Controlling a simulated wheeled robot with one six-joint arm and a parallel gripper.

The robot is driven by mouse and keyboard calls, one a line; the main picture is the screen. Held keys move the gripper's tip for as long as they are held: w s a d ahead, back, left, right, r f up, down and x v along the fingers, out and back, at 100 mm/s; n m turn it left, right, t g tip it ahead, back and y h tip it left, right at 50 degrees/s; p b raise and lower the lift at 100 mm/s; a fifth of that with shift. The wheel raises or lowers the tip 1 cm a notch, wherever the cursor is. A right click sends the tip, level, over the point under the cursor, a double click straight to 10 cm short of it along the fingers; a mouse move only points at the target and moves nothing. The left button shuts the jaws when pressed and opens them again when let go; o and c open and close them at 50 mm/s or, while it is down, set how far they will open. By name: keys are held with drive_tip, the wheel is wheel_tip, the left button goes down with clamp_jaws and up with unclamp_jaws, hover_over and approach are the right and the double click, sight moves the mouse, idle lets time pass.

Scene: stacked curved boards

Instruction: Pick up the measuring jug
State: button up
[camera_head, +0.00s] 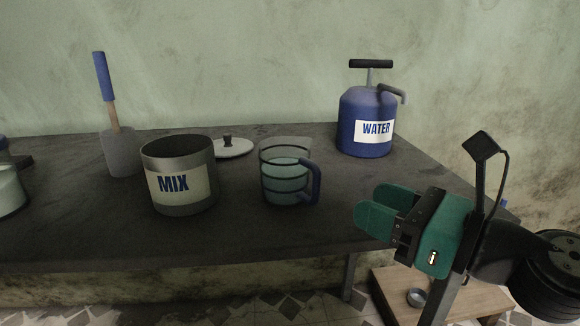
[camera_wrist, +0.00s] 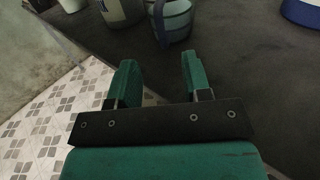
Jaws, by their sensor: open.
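The measuring jug (camera_head: 285,180) is a clear cup with dark bands and a blue handle on its right side. It stands upright on the dark table (camera_head: 90,240), right of the MIX pot. It also shows at the top of the wrist view (camera_wrist: 176,20), cut off by the frame edge. My gripper (camera_head: 376,208) is to the right of the jug, near the table's front right edge, apart from it. In the wrist view its green fingers (camera_wrist: 158,75) are spread with nothing between them.
The grey MIX pot (camera_head: 180,190) stands close left of the jug. A lid (camera_head: 233,148) lies behind, and the blue WATER can (camera_head: 366,120) is at the back right. A blue-handled spatula (camera_head: 118,145) stands at left. A wooden stool (camera_head: 395,290) is below. Table in front of the jug is clear.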

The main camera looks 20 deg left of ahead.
sight(316, 201)
drive_tip(key=x, duration=1)
drive_tip(key=shift+w+p, duration=0.15)
drive_tip(key=shift+p, duration=0.2)
clamp_jaws()
